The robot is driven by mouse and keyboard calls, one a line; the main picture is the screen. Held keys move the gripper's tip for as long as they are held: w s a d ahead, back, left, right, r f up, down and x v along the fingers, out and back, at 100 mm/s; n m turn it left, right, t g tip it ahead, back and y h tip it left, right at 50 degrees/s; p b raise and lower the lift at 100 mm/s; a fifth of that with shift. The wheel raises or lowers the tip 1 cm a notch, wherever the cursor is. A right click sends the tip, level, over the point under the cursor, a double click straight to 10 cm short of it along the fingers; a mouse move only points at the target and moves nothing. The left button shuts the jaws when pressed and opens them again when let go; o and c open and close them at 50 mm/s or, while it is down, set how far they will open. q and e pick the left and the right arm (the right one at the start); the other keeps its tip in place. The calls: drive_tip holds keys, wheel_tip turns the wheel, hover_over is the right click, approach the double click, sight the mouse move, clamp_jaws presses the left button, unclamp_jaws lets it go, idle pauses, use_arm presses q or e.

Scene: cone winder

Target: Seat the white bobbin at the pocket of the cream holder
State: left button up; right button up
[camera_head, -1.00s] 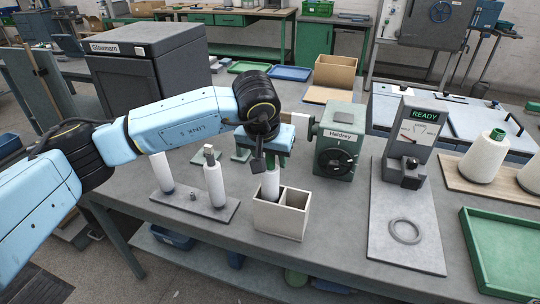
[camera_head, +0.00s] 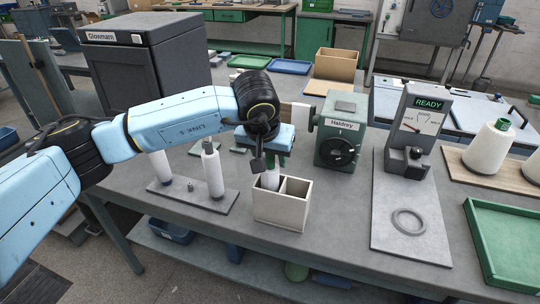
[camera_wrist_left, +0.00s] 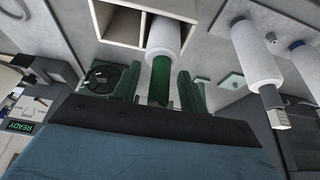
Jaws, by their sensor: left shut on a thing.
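The cream holder (camera_head: 279,211) is an open box with two pockets, standing near the front edge of the grey table. The white bobbin (camera_head: 270,181) is upright, with its lower part hidden inside the holder's left pocket. Its green top is at my left gripper (camera_head: 271,160), which is shut on it from above. In the left wrist view, the jaws (camera_wrist_left: 158,86) flank the green end of the bobbin (camera_wrist_left: 165,38), and the holder (camera_wrist_left: 121,22) is beside it. Whether the bobbin touches the pocket floor is hidden. My right gripper is out of view.
Left of the holder, a grey plate (camera_head: 192,197) carries two white bobbins on pegs. Behind the holder stands the green Haldrey machine (camera_head: 341,133). To the right are the gauge stand (camera_head: 419,125) showing READY, a ring (camera_head: 409,222) and a green tray (camera_head: 505,245).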

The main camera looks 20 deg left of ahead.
use_arm(q)
drive_tip(key=shift+f+b, duration=0.8)
drive_tip(key=shift+f, duration=0.05)
drive_tip(key=o, duration=0.9)
drive_tip(key=shift+o, duration=0.2)
